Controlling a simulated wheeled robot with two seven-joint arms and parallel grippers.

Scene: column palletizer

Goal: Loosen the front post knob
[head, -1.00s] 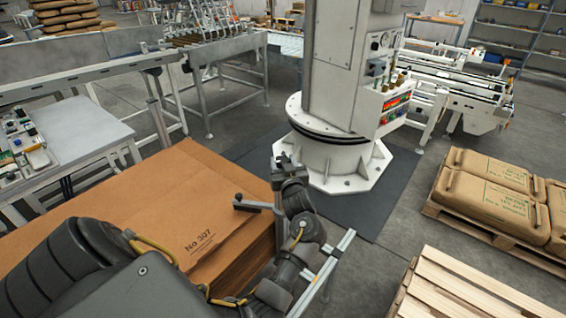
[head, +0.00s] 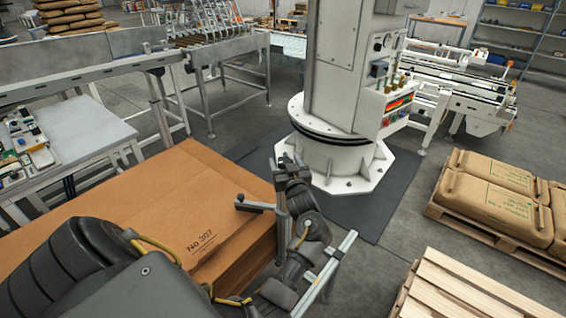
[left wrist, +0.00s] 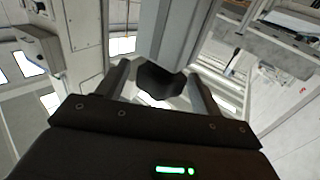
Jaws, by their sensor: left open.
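The black lobed front post knob (left wrist: 160,82) shows in the left wrist view, on a pale grey post (left wrist: 178,35). My left gripper (left wrist: 158,88) is open, with one finger on each side of the knob. I cannot tell whether the fingers touch it. In the head view my left wrist and gripper (head: 292,180) are by the upright post (head: 281,212), at the right side of the cardboard stack; the knob itself cannot be made out there. My right gripper is not in view.
The cardboard stack (head: 150,215) lies just left of the post. A metal rail (head: 327,268) runs beside my left arm. A white column machine (head: 335,155) stands behind. A wooden pallet (head: 465,290) and a pallet of sacks (head: 495,190) are at right, with clear floor between.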

